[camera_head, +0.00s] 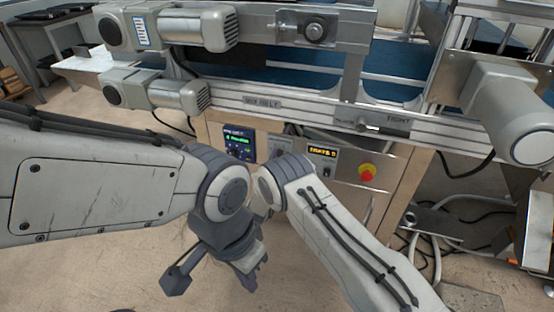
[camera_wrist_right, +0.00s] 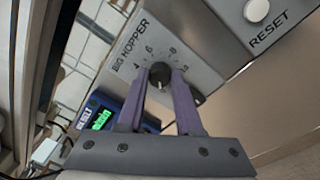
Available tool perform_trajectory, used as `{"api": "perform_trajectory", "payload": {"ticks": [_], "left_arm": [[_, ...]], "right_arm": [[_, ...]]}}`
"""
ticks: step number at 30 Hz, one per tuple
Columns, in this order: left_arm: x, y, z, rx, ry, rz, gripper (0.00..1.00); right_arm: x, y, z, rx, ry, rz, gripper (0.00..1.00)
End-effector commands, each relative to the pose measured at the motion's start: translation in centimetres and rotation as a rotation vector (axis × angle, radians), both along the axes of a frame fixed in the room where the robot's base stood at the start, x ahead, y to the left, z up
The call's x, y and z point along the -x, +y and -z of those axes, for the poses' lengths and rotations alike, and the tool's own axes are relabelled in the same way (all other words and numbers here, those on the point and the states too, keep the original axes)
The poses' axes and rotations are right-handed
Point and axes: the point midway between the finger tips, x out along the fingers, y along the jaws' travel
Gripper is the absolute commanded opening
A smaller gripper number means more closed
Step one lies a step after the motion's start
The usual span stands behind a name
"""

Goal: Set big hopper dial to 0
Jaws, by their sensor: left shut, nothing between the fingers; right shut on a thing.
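The big hopper dial (camera_wrist_right: 160,70) is a black round knob on a grey plate lettered "BIG HOPPER" in the right wrist view. A numbered scale, with 4, 6 and 8 legible, runs around it. My right gripper (camera_wrist_right: 161,82) has its two purple-grey fingers on either side of the knob and is shut on it. A small pale mark shows on the knob, but I cannot tell which number it points to. In the head view my right arm hides this gripper. My left gripper (camera_head: 249,279) hangs low in front of the cabinet, shut and empty, away from the panel.
The cabinet front carries a green-lit display (camera_head: 238,139), a yellow-lit display (camera_head: 322,152) and a red emergency button (camera_head: 367,171). The white RESET button (camera_wrist_right: 256,11) is above right of the dial. The conveyor rail (camera_head: 300,107) runs above. Cables lie on the floor at right.

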Motion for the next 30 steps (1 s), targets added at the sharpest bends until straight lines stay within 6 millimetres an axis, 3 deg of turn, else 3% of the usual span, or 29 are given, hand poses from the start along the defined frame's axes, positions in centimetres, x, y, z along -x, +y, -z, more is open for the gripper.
{"api": "perform_trajectory", "payload": {"ticks": [17, 18, 20, 30], "left_arm": [[0.00, 0.00, -0.04, 0.000, 0.000, 0.000, 0.00], [0.00, 0.00, -0.04, 0.000, 0.000, 0.000, 0.00], [0.00, 0.00, -0.04, 0.000, 0.000, 0.000, 0.00], [0.00, 0.00, -0.15, 0.000, 0.000, 0.000, 0.00]], "right_arm": [[0.15, 0.00, 0.25, 0.032, 0.015, 0.000, 0.00], [0.15, 0.00, 0.25, 0.032, 0.015, 0.000, 0.46], [0.14, -0.01, 0.24, 0.032, 0.015, 0.000, 0.64], [0.23, 0.06, 0.04, 0.030, 0.012, 0.000, 0.64]]}}
